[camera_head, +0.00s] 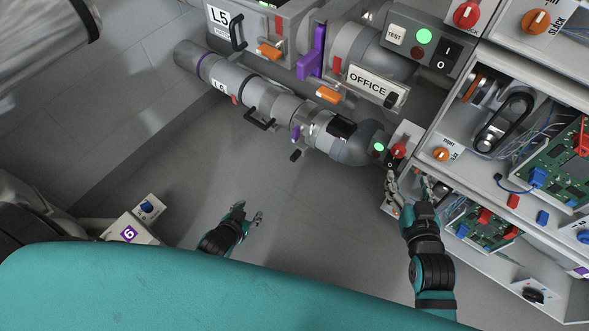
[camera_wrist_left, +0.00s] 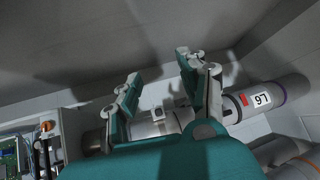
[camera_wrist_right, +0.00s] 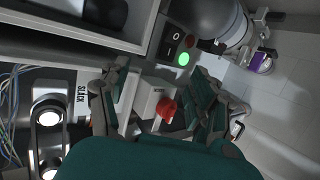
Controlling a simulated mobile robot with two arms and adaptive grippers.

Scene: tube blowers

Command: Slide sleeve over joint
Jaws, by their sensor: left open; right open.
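The grey L6 tube (camera_head: 222,80) runs from upper left down to a dark blower elbow (camera_head: 360,143). A wider collar with a black handle (camera_head: 258,121) sits along it, and a shiny metallic section (camera_head: 317,124) is nearer the elbow. I cannot tell for sure which part is the sleeve or where the joint lies. My left gripper (camera_head: 247,217) is open and empty, below and apart from the tube; in its wrist view the tube (camera_wrist_left: 158,126) shows beyond the fingers. My right gripper (camera_head: 408,186) is open and empty, close below a red knob (camera_head: 398,151); the knob (camera_wrist_right: 166,108) appears between its fingers.
The L5 unit (camera_head: 270,20) and OFFICE duct (camera_head: 371,85) lie behind. An open cabinet with circuit boards (camera_head: 550,150) stands close right of my right arm. The floor (camera_head: 180,165) below the tube is mostly clear.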

